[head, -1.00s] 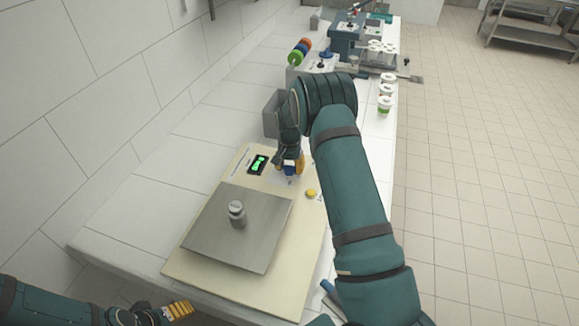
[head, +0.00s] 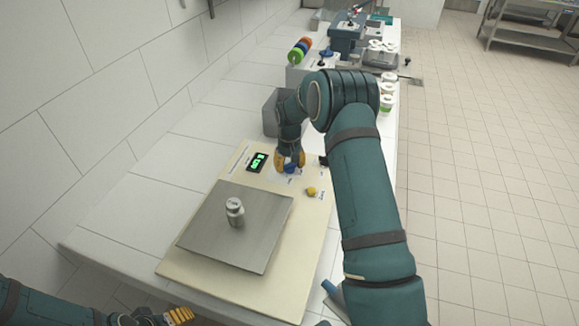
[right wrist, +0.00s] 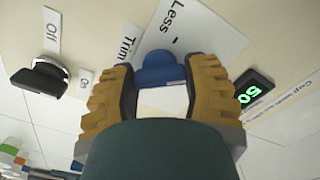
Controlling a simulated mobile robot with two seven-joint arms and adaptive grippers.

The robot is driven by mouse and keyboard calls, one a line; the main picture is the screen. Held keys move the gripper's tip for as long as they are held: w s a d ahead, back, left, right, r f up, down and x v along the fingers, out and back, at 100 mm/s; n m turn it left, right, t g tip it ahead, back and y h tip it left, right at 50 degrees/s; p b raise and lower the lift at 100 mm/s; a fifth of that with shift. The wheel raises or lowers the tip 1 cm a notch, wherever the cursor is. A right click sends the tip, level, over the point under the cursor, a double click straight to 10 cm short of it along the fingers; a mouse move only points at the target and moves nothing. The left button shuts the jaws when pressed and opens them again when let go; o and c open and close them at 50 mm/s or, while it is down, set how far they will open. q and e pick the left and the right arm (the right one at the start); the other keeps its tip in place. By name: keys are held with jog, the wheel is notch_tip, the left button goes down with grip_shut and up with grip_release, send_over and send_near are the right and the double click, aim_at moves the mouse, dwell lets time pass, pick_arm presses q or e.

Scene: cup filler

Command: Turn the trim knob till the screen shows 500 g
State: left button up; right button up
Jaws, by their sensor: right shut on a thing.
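The blue trim knob (right wrist: 160,70) sits between my right gripper's yellow fingers (right wrist: 162,85) in the right wrist view, beside labels reading "Trim" and "Less -". My right gripper (head: 290,164) is shut on the knob at the far end of the cream scale panel (head: 190,272). The screen (head: 257,162) is black with green digits, too small to read in the head view. In the right wrist view the screen (right wrist: 253,92) is partly hidden by a finger; "50" shows. My left gripper (head: 178,315) is at the bottom left, its opening unclear.
A metal weight (head: 234,212) stands on the scale's steel plate (head: 255,250). A yellow button (head: 311,191) is right of the knob. A black switch (right wrist: 38,78) labelled Off and On is nearby. A grey bin (head: 270,112) stands behind my right wrist.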

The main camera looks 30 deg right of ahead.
aim_at(289, 163)
jog(key=shift+n, duration=0.9)
jog(key=o, duration=1.2)
jog(key=shift+r, duration=0.1)
notch_tip(289, 163, up, 12)
jog(key=shift+f, duration=0.1)
